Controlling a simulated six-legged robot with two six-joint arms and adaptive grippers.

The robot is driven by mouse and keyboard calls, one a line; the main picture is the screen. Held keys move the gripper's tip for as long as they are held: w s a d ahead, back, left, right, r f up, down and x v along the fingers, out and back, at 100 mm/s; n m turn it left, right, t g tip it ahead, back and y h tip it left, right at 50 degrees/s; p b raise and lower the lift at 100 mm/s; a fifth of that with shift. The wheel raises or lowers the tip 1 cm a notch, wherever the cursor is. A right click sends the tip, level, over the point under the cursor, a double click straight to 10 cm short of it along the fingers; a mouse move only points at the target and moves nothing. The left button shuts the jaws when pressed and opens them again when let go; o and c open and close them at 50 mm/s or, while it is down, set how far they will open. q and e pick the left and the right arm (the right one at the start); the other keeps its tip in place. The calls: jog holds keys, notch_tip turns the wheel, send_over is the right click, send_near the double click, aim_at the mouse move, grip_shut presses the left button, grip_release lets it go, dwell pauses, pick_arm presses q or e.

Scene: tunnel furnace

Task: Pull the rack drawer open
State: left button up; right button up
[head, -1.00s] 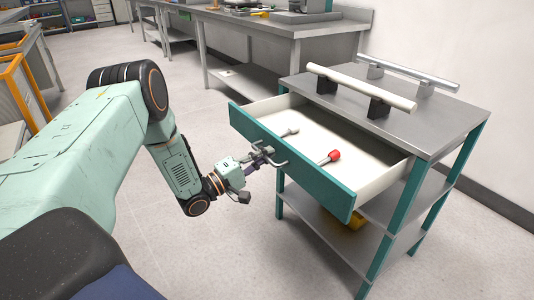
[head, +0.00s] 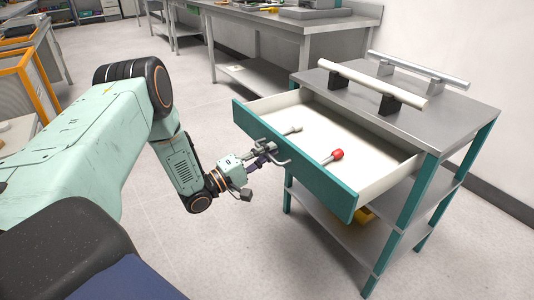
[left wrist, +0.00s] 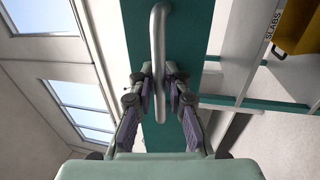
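The rack drawer (head: 290,158) has a teal front and a white inside, and it stands well out of the grey-topped rack (head: 430,110). Its grey bar handle (head: 284,160) is on the front face and also shows upright in the left wrist view (left wrist: 158,40). My left gripper (head: 268,158) is at the handle. In the left wrist view its two fingers (left wrist: 157,80) press on the bar from both sides. A red-headed tool (head: 336,155) and a small grey tool (head: 293,130) lie in the drawer. My right gripper is not in view.
A yellow item (head: 364,215) sits on a lower shelf. A steel workbench (head: 300,28) stands behind. The floor before the drawer is clear.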

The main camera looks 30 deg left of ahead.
pick_arm(q)
jog(key=shift+s, duration=0.2)
jog(key=v, duration=1.1)
jog(key=shift+s, duration=0.35)
jog(key=shift+a+f, duration=0.1)
jog(key=shift+a, duration=0.1)
